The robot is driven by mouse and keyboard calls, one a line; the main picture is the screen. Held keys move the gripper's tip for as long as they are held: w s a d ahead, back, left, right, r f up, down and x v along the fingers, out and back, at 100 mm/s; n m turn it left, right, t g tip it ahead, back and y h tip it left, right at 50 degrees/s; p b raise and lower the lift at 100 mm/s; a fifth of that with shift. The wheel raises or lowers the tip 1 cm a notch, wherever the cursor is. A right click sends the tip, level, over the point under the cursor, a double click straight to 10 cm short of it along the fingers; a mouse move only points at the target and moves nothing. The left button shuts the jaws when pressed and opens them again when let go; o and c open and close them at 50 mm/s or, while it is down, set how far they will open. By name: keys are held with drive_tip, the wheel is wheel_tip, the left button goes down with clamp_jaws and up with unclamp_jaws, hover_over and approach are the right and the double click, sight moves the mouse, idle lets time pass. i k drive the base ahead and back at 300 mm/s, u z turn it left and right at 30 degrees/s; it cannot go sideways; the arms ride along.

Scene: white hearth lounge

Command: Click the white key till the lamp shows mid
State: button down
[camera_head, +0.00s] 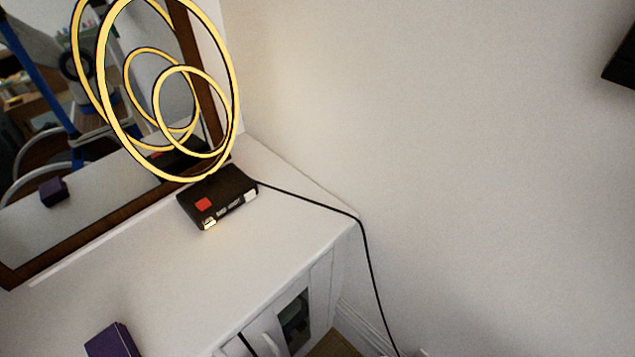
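The lamp has glowing yellow rings (235,110) above a black box-shaped base (232,180) on the white cabinet, in front of the mirror. Small pale markings (228,209) sit in the middle, too small to read. A white key (250,196) is at the right end. My gripper is not in view, and nothing touches the lamp base.
The white cabinet top (150,270) is mostly clear. A purple box (112,341) stands near its front. A dark-framed mirror (95,229) leans behind. A black cable (366,250) runs from the base over the right edge, along the bare wall (450,150).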

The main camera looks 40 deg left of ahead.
sight(249, 196)
drive_tip(key=z, duration=0.1)
drive_tip(key=k, duration=0.65)
drive_tip(key=u, duration=1.05)
drive_tip(key=i, duration=0.5)
